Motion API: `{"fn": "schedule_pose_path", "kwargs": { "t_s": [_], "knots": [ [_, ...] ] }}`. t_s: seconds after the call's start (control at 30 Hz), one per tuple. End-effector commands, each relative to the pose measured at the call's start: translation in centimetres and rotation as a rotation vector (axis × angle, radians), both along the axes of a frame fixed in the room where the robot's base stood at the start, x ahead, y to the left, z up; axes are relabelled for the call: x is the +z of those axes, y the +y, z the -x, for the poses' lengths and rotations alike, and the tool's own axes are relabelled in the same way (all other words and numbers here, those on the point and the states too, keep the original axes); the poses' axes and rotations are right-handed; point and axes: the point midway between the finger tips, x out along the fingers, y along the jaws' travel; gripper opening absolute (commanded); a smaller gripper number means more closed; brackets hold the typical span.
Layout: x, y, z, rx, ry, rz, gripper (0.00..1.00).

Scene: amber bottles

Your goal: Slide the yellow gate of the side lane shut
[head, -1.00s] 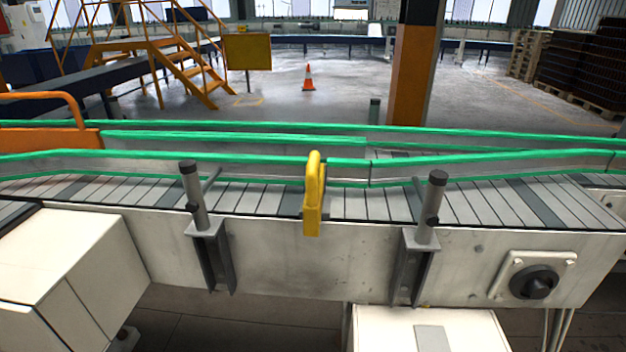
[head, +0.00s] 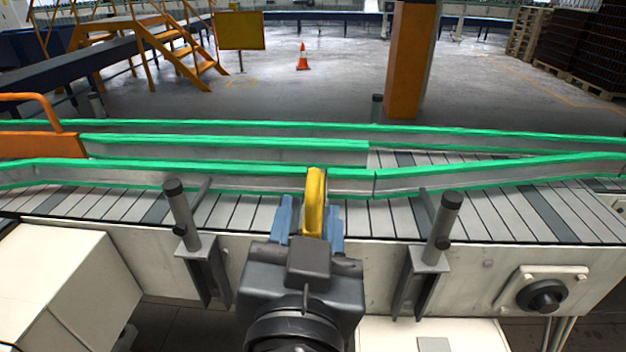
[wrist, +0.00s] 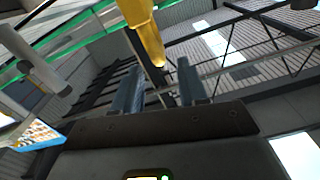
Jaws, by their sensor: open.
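The yellow gate (head: 315,203) stands at the near edge of the conveyor, by the green-topped rail, between two grey posts. It also shows at the top of the wrist view (wrist: 147,32). My gripper (head: 310,222) is in front of the gate, with one blue-grey finger on each side of it in the head view. In the wrist view my gripper (wrist: 159,80) is open, and the gate's lower end shows just beyond the fingertips, near the gap between them. I cannot tell whether a finger touches the gate. My gripper's body hides the gate's lower part in the head view.
The left grey post (head: 182,215) and right grey post (head: 441,225) rise from brackets on the conveyor's side, flanking my gripper. A black rotary switch (head: 545,296) is at right. Green-edged rails (head: 235,143) run along the slatted conveyor (head: 255,213). No bottles show on it.

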Motion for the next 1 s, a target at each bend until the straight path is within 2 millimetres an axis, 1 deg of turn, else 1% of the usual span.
{"fn": "schedule_pose_path", "kwargs": {
  "t_s": [0.03, 0.2, 0.4, 0.53, 0.8, 1.0],
  "knots": [
    [0.2, -0.1, -0.8, -0.003, 0.0, 0.001, 0.42],
    [0.2, -0.2, -3.5, -0.002, 0.001, 0.002, 0.42],
    [0.1, -0.2, -5.8, -0.001, 0.001, 0.002, 0.42],
    [0.0, -0.2, -6.5, 0.001, 0.001, 0.001, 0.42],
    [-0.1, -0.2, -6.6, 0.001, 0.001, 0.002, 0.41],
    [-0.1, -0.2, -6.5, 0.001, 0.001, 0.002, 0.22]
  ]
}}
